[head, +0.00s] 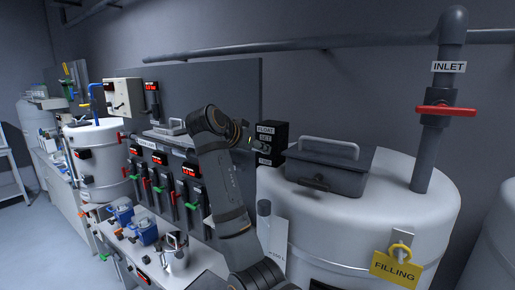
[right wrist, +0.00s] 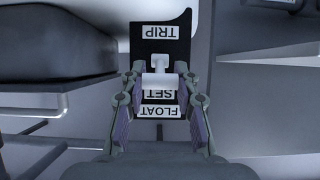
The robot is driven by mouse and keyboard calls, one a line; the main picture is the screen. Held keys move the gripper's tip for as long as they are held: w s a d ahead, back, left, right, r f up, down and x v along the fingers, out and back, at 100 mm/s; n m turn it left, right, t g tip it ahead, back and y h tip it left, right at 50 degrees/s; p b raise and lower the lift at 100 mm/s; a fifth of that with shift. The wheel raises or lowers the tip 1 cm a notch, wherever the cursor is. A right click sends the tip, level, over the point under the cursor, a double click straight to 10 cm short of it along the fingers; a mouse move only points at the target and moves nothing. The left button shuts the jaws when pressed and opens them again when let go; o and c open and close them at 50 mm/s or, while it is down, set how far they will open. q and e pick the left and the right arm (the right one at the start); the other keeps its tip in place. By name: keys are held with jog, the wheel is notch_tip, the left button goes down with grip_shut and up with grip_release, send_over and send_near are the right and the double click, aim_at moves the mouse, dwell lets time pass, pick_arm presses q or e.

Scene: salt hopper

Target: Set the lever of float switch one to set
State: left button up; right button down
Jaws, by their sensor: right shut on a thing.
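The float switch (head: 272,143) is a small black box on the wall panel, left of the big white tank, with white labels including FLOAT and SET. In the right wrist view the black plate appears upside down, with TRIP (right wrist: 160,32) at the top and SET and FLOAT below. Its pale lever (right wrist: 158,79) stands between the TRIP and SET labels, over the edge of SET. My right gripper (right wrist: 159,70) has its fingers on both sides of the lever and is shut on it. In the head view my right gripper (head: 247,136) is partly hidden against the switch. My left gripper is not in view.
The white tank (head: 345,225) stands close right of my arm, with a dark lidded hatch (head: 325,168), a red-handled inlet valve (head: 446,110) and a yellow FILLING tag (head: 395,266). Left is a bench with blue devices (head: 143,228) and a metal pot (head: 174,252).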

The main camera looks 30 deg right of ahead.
dwell(0.4)
jog(key=c, duration=1)
grip_release()
jog(key=shift+o, duration=0.2)
jog(key=v, duration=1.2)
jog(key=shift+w+d, duration=0.1)
